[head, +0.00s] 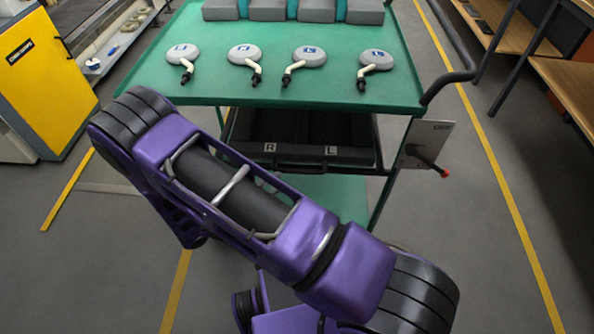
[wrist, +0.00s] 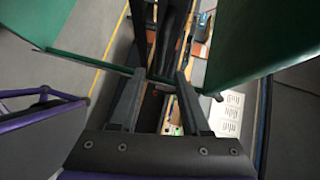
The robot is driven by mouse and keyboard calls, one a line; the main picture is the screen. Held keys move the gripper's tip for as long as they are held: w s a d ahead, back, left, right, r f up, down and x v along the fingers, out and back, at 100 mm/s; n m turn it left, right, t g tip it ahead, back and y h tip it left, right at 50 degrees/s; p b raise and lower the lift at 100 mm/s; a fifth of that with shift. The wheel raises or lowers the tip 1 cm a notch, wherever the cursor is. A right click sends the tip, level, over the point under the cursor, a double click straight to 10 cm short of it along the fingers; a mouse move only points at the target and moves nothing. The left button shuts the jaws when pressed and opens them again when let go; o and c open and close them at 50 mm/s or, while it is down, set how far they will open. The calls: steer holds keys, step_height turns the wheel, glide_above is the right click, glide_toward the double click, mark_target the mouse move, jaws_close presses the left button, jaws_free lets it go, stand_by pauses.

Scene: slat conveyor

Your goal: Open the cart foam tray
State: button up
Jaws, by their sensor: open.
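The cart foam tray (head: 290,128) is a dark tray under the green top of the cart (head: 290,88) in the head view. Its front edge bears the letters R and L, with a dark bar (head: 325,166) below them. My purple arm passes in front of its left side. My gripper (wrist: 160,78) is open in the wrist view, with nothing seen held between its fingers. A dark upright shape lies beyond the fingertips between green panels; I cannot tell whether it is the tray. The head view does not show the gripper.
Several grey disc parts with pale stems (head: 308,57) lie on the cart top, with grey blocks (head: 315,10) behind. A dark push handle (head: 450,78) and a plate with a red-tipped lever (head: 427,150) are at the cart's right. A yellow cabinet (head: 40,75) stands left, wooden shelves (head: 568,85) right.

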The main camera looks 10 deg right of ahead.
mark_target(297, 171)
steer(key=x, duration=0.8)
steer(key=shift+w+d, duration=0.2)
steer(key=shift+d, duration=0.15)
jaws_close()
stand_by(1.0)
